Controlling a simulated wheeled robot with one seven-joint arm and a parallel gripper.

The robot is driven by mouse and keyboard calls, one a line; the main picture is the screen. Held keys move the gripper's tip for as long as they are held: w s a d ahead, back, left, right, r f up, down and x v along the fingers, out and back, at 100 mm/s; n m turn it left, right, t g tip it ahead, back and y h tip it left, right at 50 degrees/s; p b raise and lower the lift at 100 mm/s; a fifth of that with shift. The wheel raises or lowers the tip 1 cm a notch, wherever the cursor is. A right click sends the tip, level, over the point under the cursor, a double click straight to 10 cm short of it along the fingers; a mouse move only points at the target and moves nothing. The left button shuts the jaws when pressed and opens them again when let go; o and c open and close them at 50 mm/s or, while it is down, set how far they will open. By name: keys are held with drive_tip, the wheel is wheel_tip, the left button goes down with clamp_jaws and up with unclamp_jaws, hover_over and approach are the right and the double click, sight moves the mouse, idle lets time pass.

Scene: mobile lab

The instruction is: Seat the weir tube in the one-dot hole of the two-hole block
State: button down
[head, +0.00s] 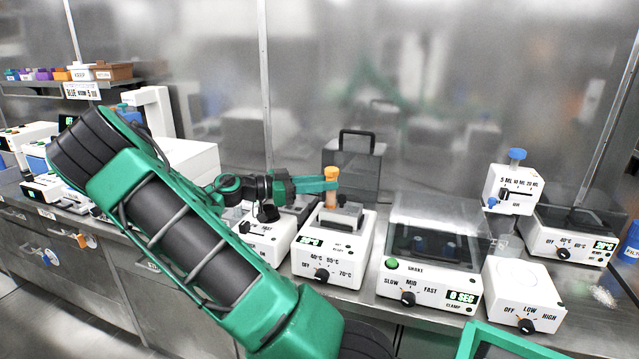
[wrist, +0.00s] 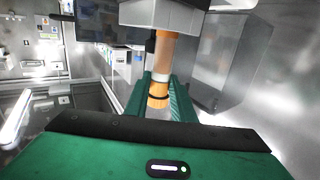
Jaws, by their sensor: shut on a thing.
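A tube (head: 331,173) with an orange top and a brownish body stands upright in my gripper (head: 328,185). In the wrist view the green fingers (wrist: 160,98) close on the tube (wrist: 163,55) from both sides, near its orange, dark-ringed part. A small grey block (head: 340,217) sits on top of a white heater directly below the tube; it also shows at the top of the wrist view (wrist: 160,14). The tube's lower end meets or nearly meets the block. I cannot tell whether it is inside a hole. The holes and dot marks cannot be made out.
The white heater (head: 333,250) has a temperature dial. A clear-lidded shaker (head: 435,245) stands to its right and another white device (head: 262,240) close on its left. A dark box with a handle (head: 352,165) stands behind. A dispenser with a blue knob (head: 511,188) is further right.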

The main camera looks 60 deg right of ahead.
drive_tip(key=shift+f, duration=1.7)
drive_tip(key=c, duration=1.4)
unclamp_jaws()
drive_tip(key=shift+c, duration=0.2)
drive_tip(key=shift+r, duration=0.1)
drive_tip(key=shift+r, duration=0.25)
drive_tip(key=w+a+r, duration=0.1)
drive_tip(key=a+r, duration=0.9)
drive_tip(key=a, duration=0.1)
drive_tip(key=shift+w+a, duration=0.25)
drive_tip(key=shift+w, duration=0.1)
drive_tip(key=shift+s, duration=0.1)
